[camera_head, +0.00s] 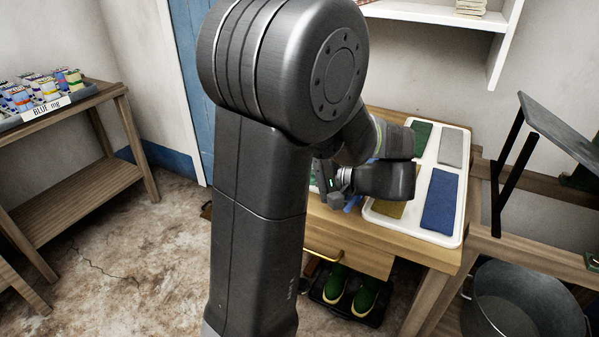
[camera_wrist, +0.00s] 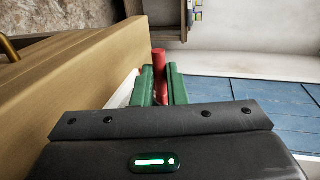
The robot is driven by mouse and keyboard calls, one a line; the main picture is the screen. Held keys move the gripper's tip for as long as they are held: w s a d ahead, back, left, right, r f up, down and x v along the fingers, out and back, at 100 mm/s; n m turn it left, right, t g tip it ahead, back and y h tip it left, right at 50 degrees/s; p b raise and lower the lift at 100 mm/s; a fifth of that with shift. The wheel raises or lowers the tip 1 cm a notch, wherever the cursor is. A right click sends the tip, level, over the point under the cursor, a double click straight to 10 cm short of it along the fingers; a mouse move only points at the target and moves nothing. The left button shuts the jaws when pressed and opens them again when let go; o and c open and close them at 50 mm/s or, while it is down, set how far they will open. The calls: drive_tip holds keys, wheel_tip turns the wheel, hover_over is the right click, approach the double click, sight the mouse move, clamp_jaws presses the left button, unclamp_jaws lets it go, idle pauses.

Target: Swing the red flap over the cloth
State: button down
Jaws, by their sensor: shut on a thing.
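In the wrist view, my gripper (camera_wrist: 161,88) has its green fingers closed on a red, rod-like piece (camera_wrist: 158,58), which sticks up between and beyond them. Whether this is the red flap's edge or a grip on it, I cannot tell; no flat red panel shows. In the head view, my gripper (camera_head: 328,185) is over the left part of the wooden table, largely hidden by my arm. A white tray (camera_head: 379,216) on the table holds folded cloths: green (camera_head: 422,136), grey (camera_head: 451,147), ochre (camera_head: 390,208) and blue (camera_head: 440,200). Which cloth belongs with the flap is not clear.
The wooden table (camera_head: 345,228) has a drawer with a brass handle (camera_head: 323,256). Green shoes (camera_head: 352,293) sit beneath it. A metal tub (camera_head: 505,310) stands at lower right. A side shelf (camera_head: 70,195) holds a tray of jars at left. Floor between is clear.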

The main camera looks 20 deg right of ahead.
drive_tip(key=shift+a+f, duration=0.15)
drive_tip(key=shift+f, duration=0.05)
drive_tip(key=c, duration=1.5)
unclamp_jaws()
drive_tip(key=shift+w+a, duration=0.15)
drive_tip(key=shift+w, duration=0.15)
drive_tip(key=shift+o, duration=0.2)
drive_tip(key=shift+s+r, duration=0.1)
drive_tip(key=shift+s+d, duration=0.15)
drive_tip(key=shift+d, duration=0.1)
drive_tip(key=p+v, duration=0.2)
drive_tip(key=v, duration=1.1)
drive_tip(key=shift+s+d, duration=0.15)
